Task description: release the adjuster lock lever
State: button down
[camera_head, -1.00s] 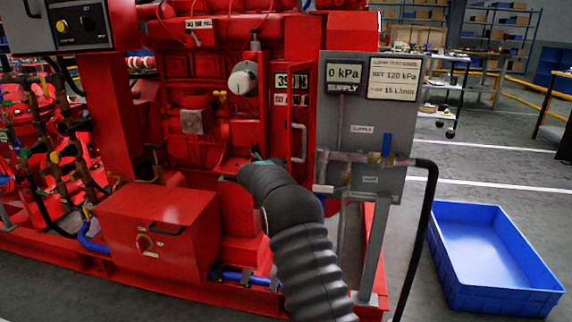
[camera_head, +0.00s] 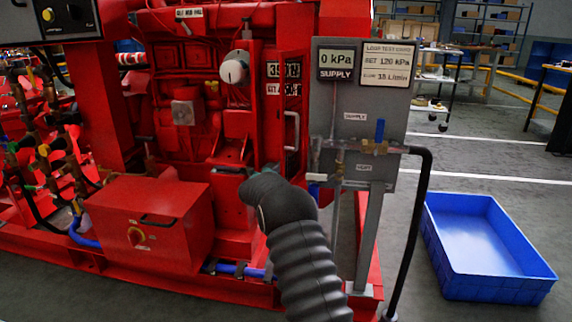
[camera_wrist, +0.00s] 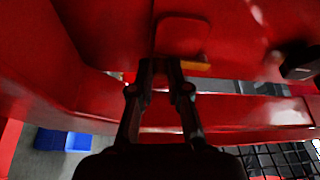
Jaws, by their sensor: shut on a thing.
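In the wrist view my gripper (camera_wrist: 166,68) has its two dark fingers close together at a short yellow bar (camera_wrist: 196,65), which I take to be the adjuster lock lever. The bar sticks out to the right of the fingertips, just under a rounded red plate (camera_wrist: 182,35). The part between the fingers is hidden. In the head view my dark ribbed arm reaches up to the red pumpset (camera_head: 170,130), below the white knob (camera_head: 235,68). There the arm hides the gripper and the lever.
A grey gauge panel (camera_head: 345,100) reading 0 kPa stands right of my arm, with a blue-handled valve (camera_head: 380,132) and a black hose (camera_head: 424,220). A red box (camera_head: 150,220) sits lower left. A blue crate (camera_head: 490,270) lies on the floor at right, with open floor around it.

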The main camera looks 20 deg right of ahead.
jog(key=shift+s+d+f+n, duration=0.15)
jog(key=shift+d+n, duration=0.05)
jog(key=shift+n, duration=0.2)
jog(key=shift+t, duration=0.3)
jog(key=c, duration=1.1)
grip_release()
jog(key=shift+d, duration=0.15)
jog(key=shift+c, duration=0.2)
jog(key=v, duration=1.2)
